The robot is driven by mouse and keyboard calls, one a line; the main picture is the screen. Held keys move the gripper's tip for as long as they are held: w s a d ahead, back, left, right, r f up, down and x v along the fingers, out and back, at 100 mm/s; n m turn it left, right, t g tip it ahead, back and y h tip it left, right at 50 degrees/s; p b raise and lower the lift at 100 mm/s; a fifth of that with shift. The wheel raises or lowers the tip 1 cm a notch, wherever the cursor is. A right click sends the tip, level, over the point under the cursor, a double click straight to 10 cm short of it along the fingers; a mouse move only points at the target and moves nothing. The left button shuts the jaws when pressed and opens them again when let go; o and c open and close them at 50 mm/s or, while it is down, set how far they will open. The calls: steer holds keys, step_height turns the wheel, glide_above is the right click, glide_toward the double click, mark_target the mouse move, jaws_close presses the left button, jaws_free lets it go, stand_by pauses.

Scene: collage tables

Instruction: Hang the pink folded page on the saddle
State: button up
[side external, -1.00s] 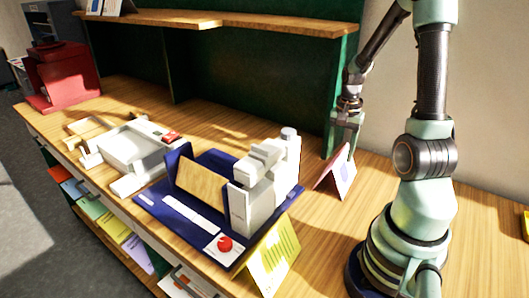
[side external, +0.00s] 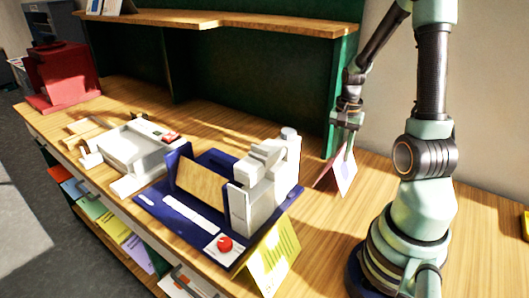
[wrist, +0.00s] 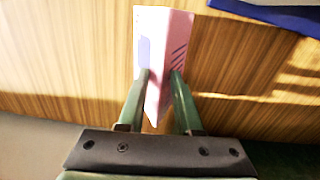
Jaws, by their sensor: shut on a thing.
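The pink folded page (side external: 344,174) is a small tent-shaped card at the right of the table in the side view. My gripper (side external: 346,148) comes down from above and is shut on its folded top edge. In the wrist view the page (wrist: 163,28) lies between my two fingertips (wrist: 160,78), fold between them. Whether its lower edges touch the table is hard to tell. The saddle appears to be the sloped wooden panel (side external: 200,186) on the blue-based machine, left of my gripper. Nothing hangs on the panel.
A white machine head (side external: 265,175) stands at the panel's right end on the blue base (side external: 178,212). A yellow folded card (side external: 272,257) stands in front. A white tray device (side external: 128,150) and red machine (side external: 62,75) are further left. A shelf (side external: 220,20) runs behind.

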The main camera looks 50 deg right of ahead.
steer(key=shift+r, duration=5.6)
step_height(320, 180, up, 14)
steer(key=w+a+n, duration=1.2)
steer(key=w+a, duration=0.5)
steer(key=w, duration=0.3)
steer(key=w+a+n, duration=0.1)
steer(key=a, duration=0.2)
steer(key=w+a+n, duration=0.1)
steer(key=a+n, duration=0.1)
steer(key=a, duration=0.2)
steer(key=w+a+n, duration=0.1)
steer(key=w+a, duration=0.1)
steer(key=a, duration=0.2)
steer(key=shift+w+a+f+n, duration=0.1)
steer(key=shift+n, duration=0.3)
steer(key=f, duration=1)
steer(key=shift+a+f, duration=0.2)
steer(key=shift+c, duration=0.2)
steer(key=shift+f, duration=6.35)
